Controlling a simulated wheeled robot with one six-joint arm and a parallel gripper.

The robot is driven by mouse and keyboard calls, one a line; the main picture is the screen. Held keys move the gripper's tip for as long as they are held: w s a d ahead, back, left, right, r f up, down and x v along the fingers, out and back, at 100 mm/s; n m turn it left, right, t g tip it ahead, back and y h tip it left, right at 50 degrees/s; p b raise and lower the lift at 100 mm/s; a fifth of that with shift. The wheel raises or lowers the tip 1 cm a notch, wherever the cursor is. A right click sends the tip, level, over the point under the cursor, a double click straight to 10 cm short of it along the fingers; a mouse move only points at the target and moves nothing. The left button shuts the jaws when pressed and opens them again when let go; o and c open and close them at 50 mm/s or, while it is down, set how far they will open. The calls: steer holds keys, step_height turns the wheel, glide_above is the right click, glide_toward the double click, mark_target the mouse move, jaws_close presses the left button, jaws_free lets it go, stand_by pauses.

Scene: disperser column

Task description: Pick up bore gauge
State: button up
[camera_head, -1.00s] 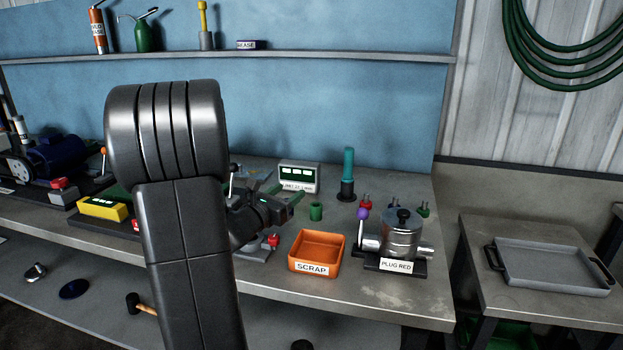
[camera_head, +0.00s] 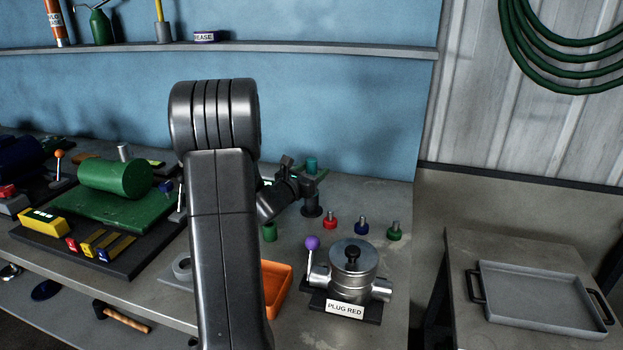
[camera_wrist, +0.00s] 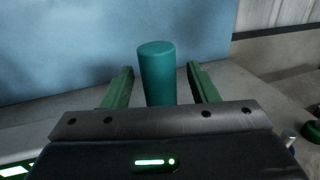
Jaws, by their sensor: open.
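The bore gauge appears to be the upright teal cylinder (camera_head: 311,163) on a black round base at the back of the bench. It also shows upright in the middle of the wrist view (camera_wrist: 157,72). My gripper (camera_head: 308,177) is at its upper part. In the wrist view my gripper (camera_wrist: 161,80) is open, with one green finger on each side of the teal cylinder and a visible gap at both sides. The lower part of the cylinder is hidden behind my gripper's body in the wrist view.
Red, blue and green plugs (camera_head: 362,225) stand right of the gauge. A metal fixture labelled PLUG RED (camera_head: 353,270) with a purple-knobbed lever is in front. An orange bin (camera_head: 283,279) is partly hidden by my arm. A grey tray (camera_head: 532,302) sits on the right table.

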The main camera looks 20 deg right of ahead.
steer(key=shift+c, duration=0.2)
steer(key=c, duration=1)
step_height(320, 180, up, 10)
steer(key=shift+r+b, duration=0.1)
steer(key=shift+b, duration=0.45)
